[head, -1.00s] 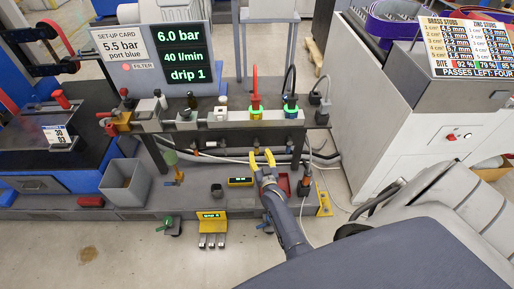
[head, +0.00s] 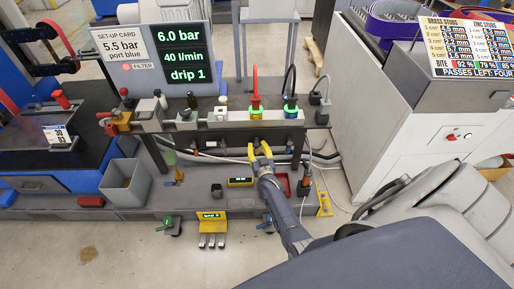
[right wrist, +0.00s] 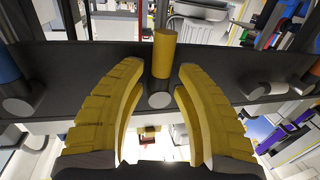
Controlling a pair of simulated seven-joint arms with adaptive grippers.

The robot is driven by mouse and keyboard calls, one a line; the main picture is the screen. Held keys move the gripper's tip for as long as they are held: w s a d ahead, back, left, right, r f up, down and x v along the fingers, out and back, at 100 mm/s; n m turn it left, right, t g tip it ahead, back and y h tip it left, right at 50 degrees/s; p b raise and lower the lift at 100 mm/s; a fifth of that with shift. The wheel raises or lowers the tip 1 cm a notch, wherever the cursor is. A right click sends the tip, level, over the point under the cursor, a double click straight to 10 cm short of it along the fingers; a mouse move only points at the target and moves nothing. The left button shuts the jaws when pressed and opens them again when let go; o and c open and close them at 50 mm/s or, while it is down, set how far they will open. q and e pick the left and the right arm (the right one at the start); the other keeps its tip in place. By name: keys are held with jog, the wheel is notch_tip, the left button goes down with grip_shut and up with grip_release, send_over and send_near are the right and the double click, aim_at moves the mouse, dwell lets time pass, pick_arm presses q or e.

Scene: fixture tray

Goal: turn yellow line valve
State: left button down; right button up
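The yellow valve handle (right wrist: 164,52) stands upright on a round grey hub (right wrist: 160,99) in the right wrist view, fixed to a dark rail. I cannot make out this handle in the head view. My right gripper (right wrist: 161,72) has its two yellow fingers apart, one on each side of the handle and hub. Gaps show between the fingers and the handle. In the head view the right gripper (head: 259,149) is just below the fixture's upper rail, under the port with the red plug (head: 255,103). My left gripper is not in view.
A blue handle (right wrist: 8,64) is at the left and a pale handle (right wrist: 265,88) at the right of the same rail. In the head view, a grey bin (head: 126,182) is at left. A screen (head: 182,55) shows 6.0 bar, beside a card (head: 124,47) reading 5.5 bar.

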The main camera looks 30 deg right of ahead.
grip_shut()
